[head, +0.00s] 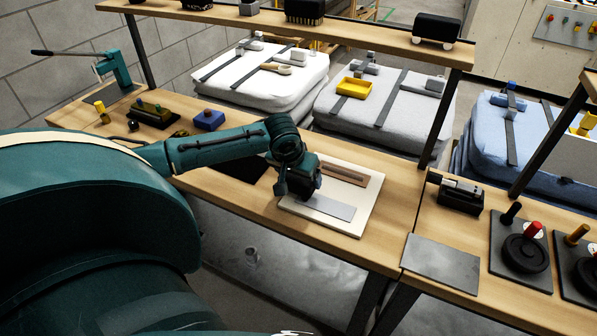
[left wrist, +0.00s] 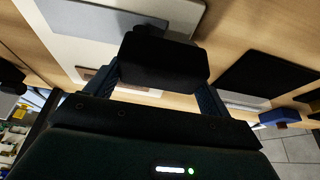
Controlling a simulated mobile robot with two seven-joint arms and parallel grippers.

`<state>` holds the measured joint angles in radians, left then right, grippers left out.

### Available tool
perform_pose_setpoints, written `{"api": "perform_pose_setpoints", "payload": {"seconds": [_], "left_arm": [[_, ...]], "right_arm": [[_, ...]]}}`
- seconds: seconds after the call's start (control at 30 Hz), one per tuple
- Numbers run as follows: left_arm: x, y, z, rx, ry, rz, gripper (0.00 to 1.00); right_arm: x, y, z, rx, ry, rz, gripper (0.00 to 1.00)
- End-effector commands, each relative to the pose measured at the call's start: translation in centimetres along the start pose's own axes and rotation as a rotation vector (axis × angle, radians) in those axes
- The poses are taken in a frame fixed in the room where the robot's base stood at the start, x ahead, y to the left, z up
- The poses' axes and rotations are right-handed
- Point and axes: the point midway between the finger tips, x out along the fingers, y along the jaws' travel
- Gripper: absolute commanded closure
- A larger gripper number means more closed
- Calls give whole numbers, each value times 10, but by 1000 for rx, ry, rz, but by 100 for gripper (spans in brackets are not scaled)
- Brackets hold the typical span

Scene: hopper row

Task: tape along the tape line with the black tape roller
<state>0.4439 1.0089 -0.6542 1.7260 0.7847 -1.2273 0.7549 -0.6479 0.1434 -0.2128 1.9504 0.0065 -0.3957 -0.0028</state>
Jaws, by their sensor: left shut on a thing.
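My left gripper (head: 300,190) is over the left part of a white board (head: 352,222) on the wooden bench. In the left wrist view it is shut on a black block-like thing, which I take to be the black tape roller (left wrist: 165,62). The roller's small dark front end is over or at the end of a flat grey strip (head: 328,207), also in the left wrist view (left wrist: 120,12). I cannot tell whether it touches. A brown strip with a dark slot (head: 345,173) lies behind on the board. No marked tape line is clear. My right gripper is not in view.
A black mat (head: 243,172) and a blue block (head: 209,120) are left of the board. A shelf (head: 330,40) runs above the bench's back. A grey plate (head: 440,262) and black wheel fixtures (head: 525,252) are on the right bench. Bench right of the board is clear.

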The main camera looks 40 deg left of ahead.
Motion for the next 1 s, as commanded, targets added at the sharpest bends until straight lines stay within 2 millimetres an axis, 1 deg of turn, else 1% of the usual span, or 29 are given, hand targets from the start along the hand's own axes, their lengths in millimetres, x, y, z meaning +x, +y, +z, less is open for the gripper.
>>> {"api": "perform_pose_setpoints", "payload": {"seconds": [0.2,1.0], "left_arm": [[7,0,3,0,0,1,45],[7,0,3,0,1,1,45]], "right_arm": [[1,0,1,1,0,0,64],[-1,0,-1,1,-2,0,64]]}}
